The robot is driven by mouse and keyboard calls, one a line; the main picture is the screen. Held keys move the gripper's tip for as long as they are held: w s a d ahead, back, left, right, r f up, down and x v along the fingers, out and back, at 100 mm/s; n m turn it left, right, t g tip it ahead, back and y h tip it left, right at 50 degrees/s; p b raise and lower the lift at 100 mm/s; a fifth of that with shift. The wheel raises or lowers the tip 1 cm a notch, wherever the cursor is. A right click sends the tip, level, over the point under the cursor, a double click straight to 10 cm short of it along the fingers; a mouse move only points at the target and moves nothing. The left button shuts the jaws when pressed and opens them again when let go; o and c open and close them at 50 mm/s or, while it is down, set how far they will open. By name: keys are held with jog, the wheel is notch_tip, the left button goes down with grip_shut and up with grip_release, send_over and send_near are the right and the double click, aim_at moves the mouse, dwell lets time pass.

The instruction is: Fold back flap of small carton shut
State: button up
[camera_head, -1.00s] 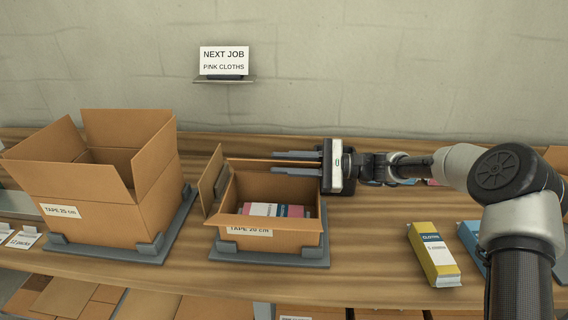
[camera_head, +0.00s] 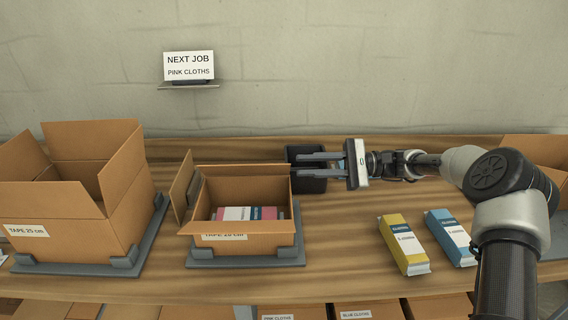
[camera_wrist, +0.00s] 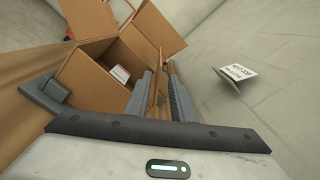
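The small carton (camera_head: 270,245) sits on a grey holder, with pink and white packs (camera_head: 250,213) inside. Its top is open. The left flap (camera_head: 182,186) stands up, tilted outward, and the front flap (camera_head: 230,227) leans outward. The back flap (camera_head: 240,169) shows nearly edge-on as a thin strip along the back rim in the head view; its exact angle is unclear. My gripper (camera_head: 299,165) is open and empty, its fingertips by the carton's back right corner, one finger on each side of the flap's line. In the wrist view the flap (camera_wrist: 156,84) shows edge-on between the fingers.
A larger open carton (camera_head: 75,225) stands at left. A dark bin (camera_head: 305,183) is behind my fingers. Yellow (camera_head: 404,245) and blue (camera_head: 450,238) cloth packs lie at right. Table between carton and packs is clear. A sign (camera_head: 188,65) hangs on the wall.

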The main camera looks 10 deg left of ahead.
jog(key=shift+v, duration=1.75)
jog(key=shift+c, duration=0.2)
